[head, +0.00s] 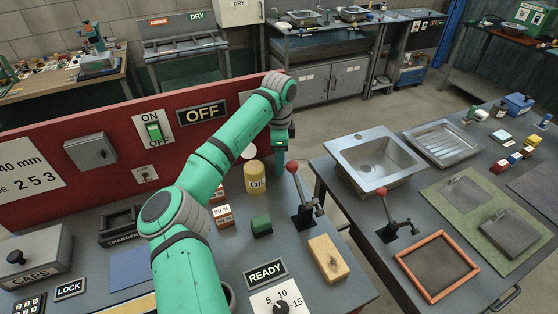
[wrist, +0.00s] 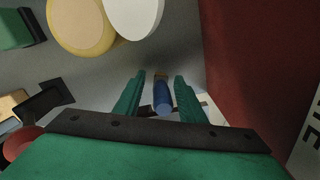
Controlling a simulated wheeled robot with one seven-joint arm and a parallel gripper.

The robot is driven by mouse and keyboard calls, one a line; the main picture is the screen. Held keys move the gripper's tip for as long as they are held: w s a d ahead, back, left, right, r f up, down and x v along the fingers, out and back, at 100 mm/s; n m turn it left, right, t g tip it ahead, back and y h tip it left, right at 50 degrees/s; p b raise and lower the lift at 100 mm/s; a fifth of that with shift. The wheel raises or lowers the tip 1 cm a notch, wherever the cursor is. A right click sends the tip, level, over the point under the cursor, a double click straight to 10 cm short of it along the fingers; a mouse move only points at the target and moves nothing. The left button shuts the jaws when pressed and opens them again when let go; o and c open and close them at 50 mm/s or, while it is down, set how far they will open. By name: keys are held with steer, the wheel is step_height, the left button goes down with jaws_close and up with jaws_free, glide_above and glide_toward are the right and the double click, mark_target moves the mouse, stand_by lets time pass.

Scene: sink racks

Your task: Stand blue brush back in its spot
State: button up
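The blue brush (wrist: 163,98) shows in the wrist view as a short blue cylinder with a tan end, between or just beyond my fingertips. My gripper (wrist: 158,90) has its two green fingers apart, with a visible gap on each side of the blue cylinder. The brush cannot be made out there. What the brush rests on is mostly hidden by my gripper, and its spot cannot be identified.
The red panel (wrist: 245,70) rises at the right in the wrist view. A green block (head: 261,225) lies nearer.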

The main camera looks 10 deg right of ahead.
steer(key=shift+r, duration=0.1)
step_height(320, 180, up, 12)
steer(key=shift+f, duration=0.15)
steer(key=shift+a+r, duration=0.1)
steer(key=shift+r, duration=0.1)
stand_by(0.5)
steer(key=shift+f, duration=0.1)
step_height(320, 180, down, 12)
steer(key=shift+r, duration=1.6)
